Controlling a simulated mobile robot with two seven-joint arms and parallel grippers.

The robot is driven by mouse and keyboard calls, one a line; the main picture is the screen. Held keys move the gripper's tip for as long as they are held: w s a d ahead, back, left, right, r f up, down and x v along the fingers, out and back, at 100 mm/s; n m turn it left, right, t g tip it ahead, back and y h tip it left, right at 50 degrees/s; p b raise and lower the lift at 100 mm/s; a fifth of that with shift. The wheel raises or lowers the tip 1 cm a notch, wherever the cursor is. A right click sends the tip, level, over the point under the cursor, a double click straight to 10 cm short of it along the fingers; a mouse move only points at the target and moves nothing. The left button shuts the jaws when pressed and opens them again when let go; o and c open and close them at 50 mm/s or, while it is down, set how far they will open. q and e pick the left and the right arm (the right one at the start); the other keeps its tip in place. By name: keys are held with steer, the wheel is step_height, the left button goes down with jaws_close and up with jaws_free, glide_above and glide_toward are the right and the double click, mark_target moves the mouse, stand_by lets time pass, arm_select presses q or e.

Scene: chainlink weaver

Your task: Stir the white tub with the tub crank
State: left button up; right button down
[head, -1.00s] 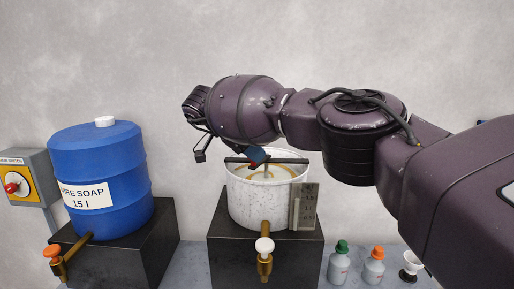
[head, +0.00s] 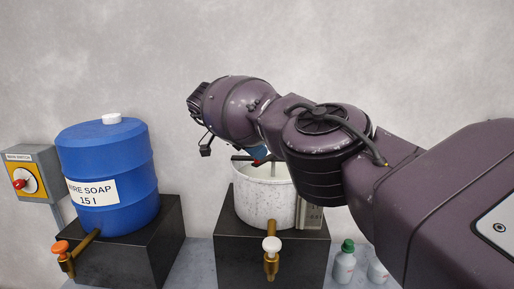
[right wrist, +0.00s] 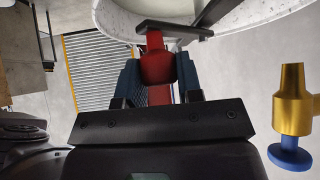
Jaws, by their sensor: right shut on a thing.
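The white speckled tub (head: 264,208) stands on a black block, with a brass tap at its front. The tub crank's dark bar (right wrist: 172,27) shows at the top of the right wrist view, by the tub's rim (right wrist: 120,22). Its red handle (right wrist: 157,66) sits between the blue fingertips of my right gripper (right wrist: 158,78), which is shut on it. In the head view the right gripper (head: 259,157) is over the tub's back rim, largely hidden by my wrist and arm. My left gripper is not in view.
A blue soap drum (head: 108,165) with an orange-handled tap stands on a black block at left. A switch box (head: 27,178) is on the wall beyond it. A green-capped bottle (head: 345,264) stands right of the tub's block (head: 240,243). My right arm covers the right side.

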stand_by(0.3)
steer(key=c, duration=0.8)
jaws_free()
steer(key=shift+r, duration=0.1)
